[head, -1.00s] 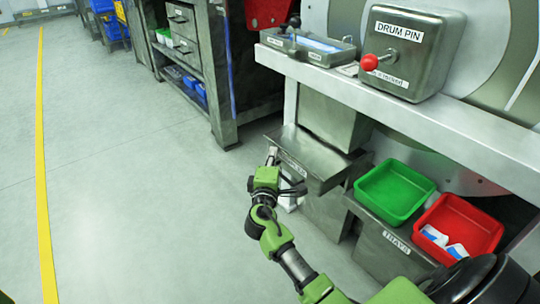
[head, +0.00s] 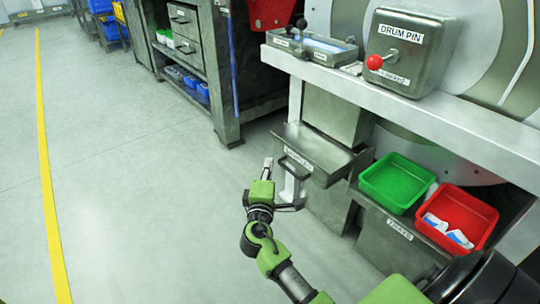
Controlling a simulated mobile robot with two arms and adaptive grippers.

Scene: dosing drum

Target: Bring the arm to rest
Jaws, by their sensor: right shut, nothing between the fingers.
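My right arm reaches in from the bottom right in the head view. Its gripper (head: 268,164) is shut and empty, over the floor just left of a grey metal drawer or chute (head: 318,150). The drawer has a dark bar handle and a label too small to read surely. A gap shows between the fingertips and the drawer front. My left gripper is not in view.
A green tray (head: 397,180) and a red tray (head: 462,212) with white-and-blue packets stand on a stand labelled TRAYS. Above is a ledge with a DRUM PIN box (head: 413,55) and its red knob (head: 374,62). The floor at left is clear.

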